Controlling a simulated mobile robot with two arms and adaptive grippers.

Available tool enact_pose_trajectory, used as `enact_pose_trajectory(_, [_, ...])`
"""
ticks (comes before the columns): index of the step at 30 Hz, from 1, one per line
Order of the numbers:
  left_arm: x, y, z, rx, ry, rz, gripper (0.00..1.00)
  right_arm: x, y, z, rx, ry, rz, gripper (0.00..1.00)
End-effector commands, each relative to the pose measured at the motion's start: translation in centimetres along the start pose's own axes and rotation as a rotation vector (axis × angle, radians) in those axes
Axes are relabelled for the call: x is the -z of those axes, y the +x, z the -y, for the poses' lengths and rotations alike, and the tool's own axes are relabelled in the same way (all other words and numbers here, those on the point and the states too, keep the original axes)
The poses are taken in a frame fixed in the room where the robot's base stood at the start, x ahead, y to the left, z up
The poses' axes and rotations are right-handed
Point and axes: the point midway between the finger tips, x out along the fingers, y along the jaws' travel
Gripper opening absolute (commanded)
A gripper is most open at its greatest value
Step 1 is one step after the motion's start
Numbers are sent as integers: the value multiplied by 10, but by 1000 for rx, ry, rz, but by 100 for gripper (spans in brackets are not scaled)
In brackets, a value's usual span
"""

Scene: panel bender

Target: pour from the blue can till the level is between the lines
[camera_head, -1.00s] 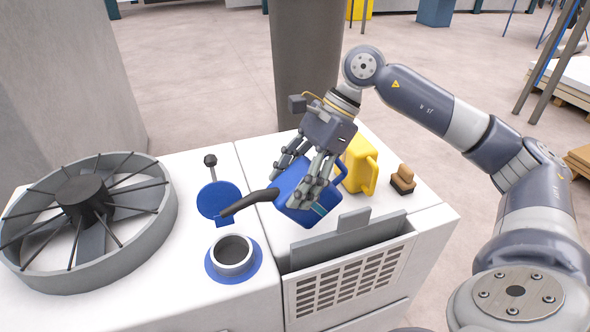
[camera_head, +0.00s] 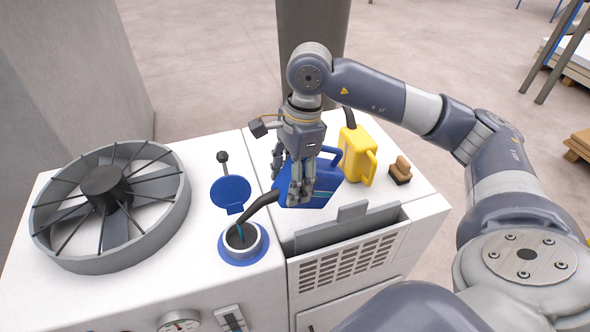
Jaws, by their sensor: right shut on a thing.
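The blue can (camera_head: 324,186) is held tilted above the machine top, its dark spout (camera_head: 262,203) pointing down-left. The spout tip is over the open filler neck (camera_head: 246,239), which has a blue collar. A thin blue-green streak shows at the spout tip inside the neck. My right gripper (camera_head: 296,190) is shut on the blue can, its fingers partly covering it. The blue filler cap (camera_head: 230,192) stands open behind the neck. A narrow sight gauge (camera_head: 232,318) shows at the front bottom edge; its level and lines are too small to read. My left gripper is not in view.
A yellow can (camera_head: 355,160) and a brown-topped brush-like block (camera_head: 400,170) stand right of the blue can. A large grey fan (camera_head: 170,222) fills the left. A slotted grille box (camera_head: 345,265) is at front right. A round dial (camera_head: 180,324) shows below.

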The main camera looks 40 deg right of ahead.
Motion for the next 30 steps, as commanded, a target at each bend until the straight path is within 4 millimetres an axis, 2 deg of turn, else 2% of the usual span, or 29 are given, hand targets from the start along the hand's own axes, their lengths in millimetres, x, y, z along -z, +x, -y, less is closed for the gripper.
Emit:
enact_pose_trajectory(7, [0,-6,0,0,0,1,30,-4,-2,1,5,1,-54,17])
enact_pose_trajectory(30, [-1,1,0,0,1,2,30,-4,-1,0,5,2,-54,17])
